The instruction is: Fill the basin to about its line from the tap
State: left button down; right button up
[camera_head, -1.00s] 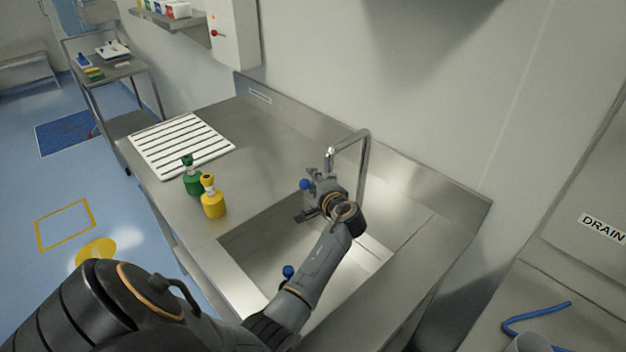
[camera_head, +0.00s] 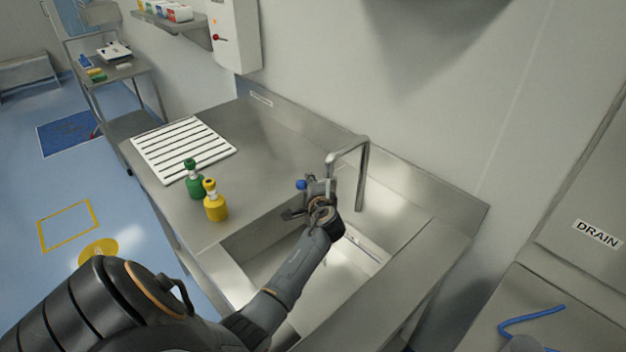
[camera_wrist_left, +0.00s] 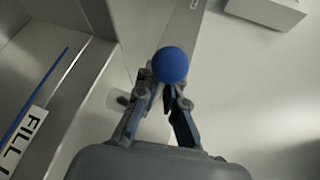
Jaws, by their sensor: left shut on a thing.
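The steel basin (camera_head: 350,275) is sunk in the counter, and my left arm crosses over it. The tap (camera_head: 362,175) is a bent steel pipe at its back edge. My left gripper (camera_head: 308,188) is beside the tap, shut on a blue ball knob (camera_head: 301,185). In the left wrist view the knob (camera_wrist_left: 170,65) sits between the fingertips of the gripper (camera_wrist_left: 167,82). A blue line (camera_wrist_left: 38,90) and a partly cut-off "FILL" label (camera_wrist_left: 24,140) show at the left there. I cannot make out a water level. My right gripper is out of view.
Green (camera_head: 194,182) and yellow (camera_head: 215,206) bottles stand on the counter left of the basin, near a white slatted rack (camera_head: 183,148). A wall rises behind the tap. A "DRAIN" panel (camera_head: 597,233) and a blue hose (camera_head: 530,316) are at the right.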

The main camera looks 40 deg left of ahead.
pick_arm(q)
jog(key=shift+w+a+m+t+h+p, duration=0.25)
jog(key=shift+a+m+t+h+p, duration=0.3)
jog(key=shift+m+t+h, duration=0.3)
jog(key=shift+w+a+m+t+h+p, duration=0.2)
jog(key=shift+a+m+t+h+p, duration=0.3)
jog(key=shift+m+t+h, duration=0.35)
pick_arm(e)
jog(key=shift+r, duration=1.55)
pick_arm(q)
jog(key=c, duration=1.4)
grip_release()
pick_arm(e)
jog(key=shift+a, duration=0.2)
pick_arm(q)
jog(key=v, duration=1.2)
jog(key=shift+d, duration=0.1)
